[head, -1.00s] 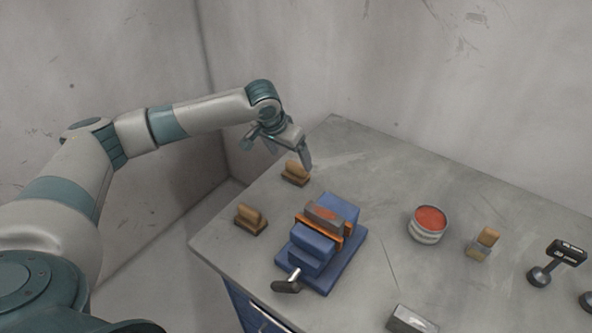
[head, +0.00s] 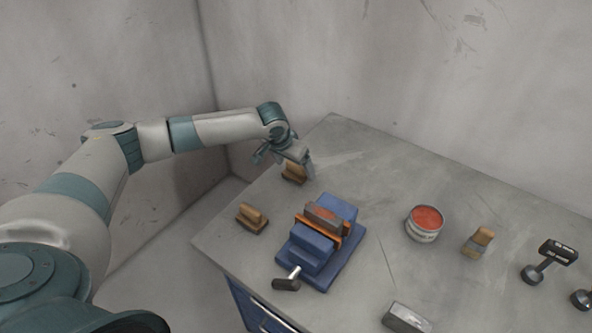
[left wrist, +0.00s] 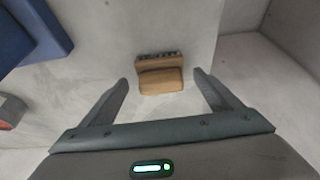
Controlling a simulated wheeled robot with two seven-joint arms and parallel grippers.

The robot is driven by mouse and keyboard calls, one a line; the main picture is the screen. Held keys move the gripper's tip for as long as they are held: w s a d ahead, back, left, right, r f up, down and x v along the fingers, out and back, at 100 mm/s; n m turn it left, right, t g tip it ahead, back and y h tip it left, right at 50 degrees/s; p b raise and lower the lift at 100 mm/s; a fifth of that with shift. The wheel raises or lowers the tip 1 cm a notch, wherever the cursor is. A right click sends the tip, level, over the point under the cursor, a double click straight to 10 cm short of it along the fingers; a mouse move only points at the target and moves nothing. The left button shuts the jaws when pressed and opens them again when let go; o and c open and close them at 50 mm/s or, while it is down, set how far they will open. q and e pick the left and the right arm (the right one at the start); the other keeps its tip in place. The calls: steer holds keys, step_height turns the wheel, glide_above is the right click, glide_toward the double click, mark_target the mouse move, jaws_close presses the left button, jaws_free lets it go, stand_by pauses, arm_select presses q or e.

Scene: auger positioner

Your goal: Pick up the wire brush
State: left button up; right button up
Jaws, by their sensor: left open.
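A wooden-handled brush (head: 293,174) with a row of dark bristles stands at the far left of the bench. It also shows in the left wrist view (left wrist: 160,81), lying across the gap between the fingertips. My left gripper (head: 288,164) is open just above this brush and partly hides it in the head view. I see no finger contact. A second, similar wooden brush (head: 252,217) sits nearer the bench's left edge. I cannot tell for certain which of the two is the wire brush. My right gripper is out of view.
A blue vise (head: 312,247) with an orange-jawed clamp stands close by on the bench (head: 390,170). Farther right are a red-topped tin (head: 426,222), a paint brush (head: 479,240) and a black dumbbell-like tool (head: 548,262). A grey block (head: 406,318) lies in front. Walls close the back.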

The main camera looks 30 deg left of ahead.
mark_target(294, 166)
arm_select(q)
steer(key=shift+p+x, duration=0.4)
steer(key=shift+x, duration=1.1)
steer(key=shift+a, duration=0.1)
steer(key=shift+r, duration=0.1)
steer(key=c, duration=1.3)
